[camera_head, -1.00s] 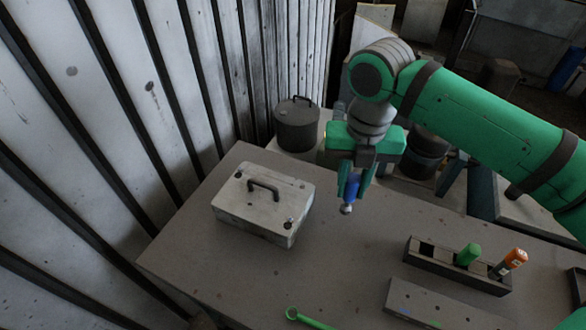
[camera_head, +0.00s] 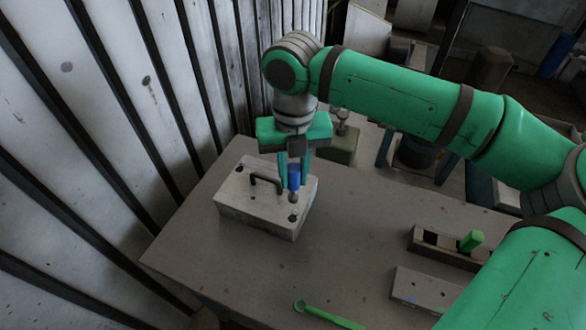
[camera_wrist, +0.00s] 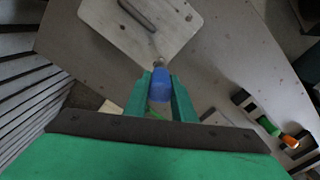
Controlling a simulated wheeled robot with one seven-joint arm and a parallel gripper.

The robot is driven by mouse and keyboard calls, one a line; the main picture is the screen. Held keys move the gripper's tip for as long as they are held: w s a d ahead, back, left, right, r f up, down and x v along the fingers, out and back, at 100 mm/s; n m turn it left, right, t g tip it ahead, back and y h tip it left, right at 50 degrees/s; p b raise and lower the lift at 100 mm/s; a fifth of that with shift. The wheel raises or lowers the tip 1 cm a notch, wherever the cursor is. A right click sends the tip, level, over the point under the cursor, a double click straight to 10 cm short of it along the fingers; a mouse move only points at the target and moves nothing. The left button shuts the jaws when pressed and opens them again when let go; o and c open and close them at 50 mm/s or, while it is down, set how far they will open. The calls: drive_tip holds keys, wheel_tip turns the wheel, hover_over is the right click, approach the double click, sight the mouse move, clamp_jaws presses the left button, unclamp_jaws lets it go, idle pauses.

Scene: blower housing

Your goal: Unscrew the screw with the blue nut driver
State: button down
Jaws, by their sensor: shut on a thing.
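My gripper (camera_head: 292,183) is shut on the blue nut driver (camera_head: 294,175) and holds it upright, tip down, over the right part of the pale blower housing (camera_head: 240,206). In the wrist view the blue driver (camera_wrist: 160,86) sits between my two green fingers, and its metal tip shows against the edge of the housing (camera_wrist: 180,40). A dark screw head (camera_head: 292,217) is at the housing's front right corner, apart from the driver tip in the picture. I cannot tell whether the tip touches the housing.
A dark handle (camera_head: 267,181) stands up from the housing lid beside the driver. A tool rack (camera_head: 428,238) with a green-handled driver (camera_head: 471,241) is at the right. A green wrench (camera_head: 330,315) lies at the table's front. The table (camera_head: 335,240) between is clear.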

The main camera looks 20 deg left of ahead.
sight(295, 188)
drive_tip(key=shift+d+f, duration=0.2)
drive_tip(key=shift+f, duration=1.85)
drive_tip(key=shift+f, duration=0.4)
